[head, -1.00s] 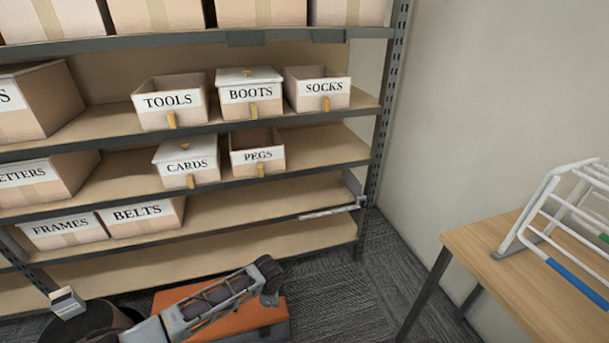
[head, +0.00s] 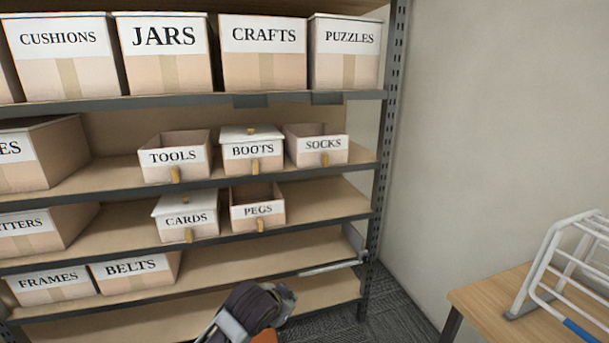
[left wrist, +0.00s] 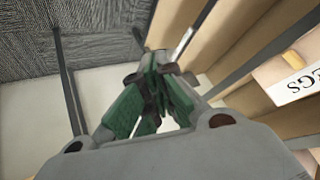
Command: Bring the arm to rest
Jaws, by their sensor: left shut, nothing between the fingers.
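The end of my left arm (head: 250,310) shows at the bottom middle of the head view, in front of the lowest shelves. Its fingers are not clear there. In the left wrist view my left gripper (left wrist: 155,75) is shut, its green-padded fingers together with nothing between them. It points past the shelf boards, with carpet and a pale wall beyond. My right gripper is in neither view.
A shelf unit (head: 330,185) holds several labelled boxes; the open PEGS box (head: 258,207) also shows in the wrist view (left wrist: 290,75). A grey bar (head: 333,267) sits by a lower shelf edge. A white rack (head: 550,265) stands on a wooden table (head: 485,300) at right.

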